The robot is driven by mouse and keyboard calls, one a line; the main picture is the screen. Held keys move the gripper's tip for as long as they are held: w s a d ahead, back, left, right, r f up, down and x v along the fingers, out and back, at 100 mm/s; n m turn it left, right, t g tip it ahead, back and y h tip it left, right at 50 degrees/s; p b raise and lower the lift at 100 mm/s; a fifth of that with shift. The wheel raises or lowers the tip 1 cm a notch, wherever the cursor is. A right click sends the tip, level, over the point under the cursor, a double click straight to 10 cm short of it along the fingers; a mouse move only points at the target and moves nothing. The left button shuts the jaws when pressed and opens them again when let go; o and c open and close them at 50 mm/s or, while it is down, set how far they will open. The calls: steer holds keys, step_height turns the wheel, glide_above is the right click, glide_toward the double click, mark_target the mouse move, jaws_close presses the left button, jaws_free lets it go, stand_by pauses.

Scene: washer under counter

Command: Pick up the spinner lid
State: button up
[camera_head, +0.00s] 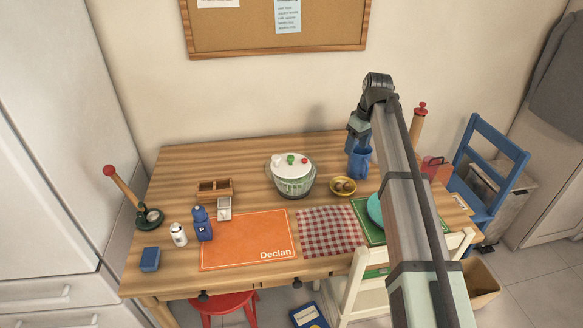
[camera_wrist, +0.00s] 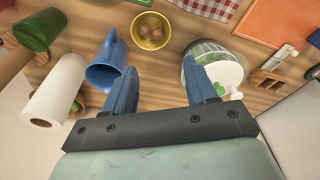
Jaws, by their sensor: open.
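In the wrist view the white lid (camera_wrist: 226,75) shows at the right, partly hidden behind the right finger. My gripper (camera_wrist: 163,88) is open and empty. In the head view my gripper (camera_head: 357,135) is above the table's back, right of the lid and over the blue pitcher, apart from the lid.
The blue pitcher (camera_head: 359,163) and a yellow bowl (camera_head: 343,187) of brown round things stand right of the spinner. A wooden tray (camera_head: 215,188) stands left. An orange mat (camera_head: 249,239) and checked cloth (camera_head: 330,231) lie in front.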

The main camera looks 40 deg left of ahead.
mark_target(291, 157)
steer(key=s+a+r+n, duration=0.2)
steer(key=s+a, duration=0.1)
steer(key=a, duration=0.6)
steer(key=s+a+r+n, duration=0.1)
steer(key=s+a+n, duration=0.15)
steer(key=a, duration=0.75)
steer(key=shift+m, duration=0.45)
steer(key=f, duration=0.4)
steer(key=a+f, duration=0.1)
steer(key=f, duration=0.8)
steer(key=shift+s+a+f, duration=0.15)
steer(key=shift+s+a, duration=0.15)
steer(key=shift+s, duration=0.1)
steer(key=shift+c, duration=0.3)
jaws_close()
